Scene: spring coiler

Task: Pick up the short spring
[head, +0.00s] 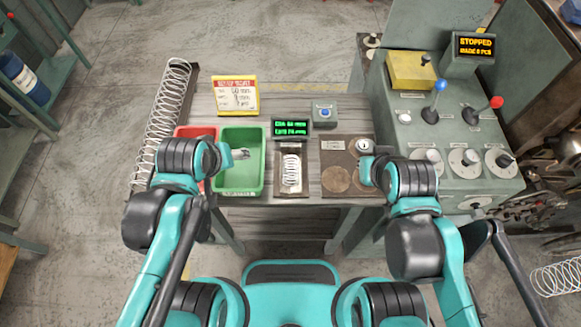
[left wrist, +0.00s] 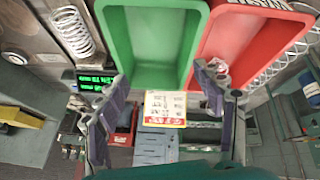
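A short silver spring (head: 291,170) lies in a narrow tray (head: 292,193) at the middle of the bench; it also shows at the upper left of the left wrist view (left wrist: 72,30). My left gripper (head: 241,154) is over the green bin (head: 226,184), left of the spring and apart from it. In the left wrist view its fingers (left wrist: 160,82) are spread with nothing between them. A small pale coil-like thing (left wrist: 217,66) shows by the red bin, partly behind a finger. My right gripper (head: 369,170) is over the brown board's right side; its fingers are mostly hidden.
The red bin (head: 192,132) is partly behind my left arm. A long spring (head: 165,110) lies along the bench's left side. A green-lit display (head: 291,127) stands behind the tray. The brown board (head: 338,155) carries discs and a dial. A lever console (head: 440,130) stands at right.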

